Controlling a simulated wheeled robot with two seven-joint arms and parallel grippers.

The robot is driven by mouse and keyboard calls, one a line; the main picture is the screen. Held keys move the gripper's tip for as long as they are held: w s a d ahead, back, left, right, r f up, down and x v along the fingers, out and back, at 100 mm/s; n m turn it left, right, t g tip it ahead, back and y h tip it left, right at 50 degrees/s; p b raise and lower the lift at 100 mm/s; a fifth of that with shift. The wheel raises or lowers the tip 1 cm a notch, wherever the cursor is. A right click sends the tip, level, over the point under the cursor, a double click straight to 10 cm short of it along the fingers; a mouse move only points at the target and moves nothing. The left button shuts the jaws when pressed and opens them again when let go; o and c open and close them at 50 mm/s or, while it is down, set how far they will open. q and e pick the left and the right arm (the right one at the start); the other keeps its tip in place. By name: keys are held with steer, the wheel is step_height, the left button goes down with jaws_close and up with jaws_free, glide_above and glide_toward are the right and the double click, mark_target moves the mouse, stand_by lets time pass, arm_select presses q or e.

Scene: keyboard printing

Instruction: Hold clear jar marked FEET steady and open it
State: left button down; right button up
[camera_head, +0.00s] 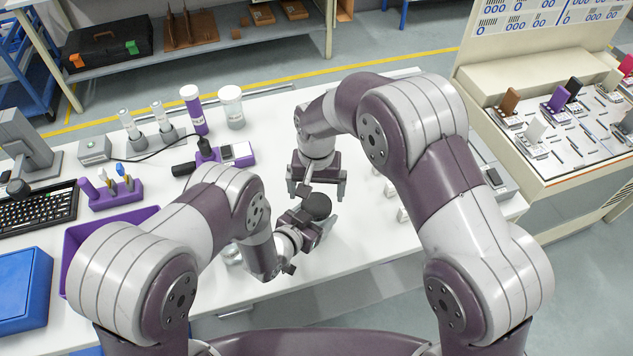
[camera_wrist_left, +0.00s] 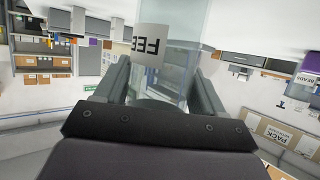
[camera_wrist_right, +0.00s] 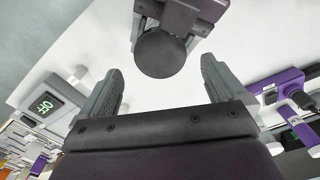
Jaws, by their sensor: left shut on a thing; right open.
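The clear jar marked FEET (camera_wrist_left: 172,60) is between the fingers of my left gripper (camera_wrist_left: 160,78), which is shut on it. Its label shows only partly in the left wrist view. Its dark round lid (camera_wrist_right: 160,54) shows in the right wrist view, and the lid also shows in the head view (camera_head: 317,206). The jar body is mostly hidden in the head view by the lid and my left gripper. My right gripper (camera_wrist_right: 160,80) is open and empty, with the lid ahead of its fingertips and apart from them. In the head view my right gripper (camera_head: 316,186) is just behind the lid.
A purple device (camera_head: 226,152) lies left of my right gripper. A small unit with a lit display (camera_wrist_right: 46,108) is at the table's right. Table between is fairly clear.

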mark_target(316, 204)
step_height(316, 204, down, 4)
steer(key=shift+f, duration=0.2)
steer(key=c, duration=1.1)
steer(key=o, duration=1.1)
steer(key=shift+o, duration=0.2)
steer(key=shift+r, duration=0.1)
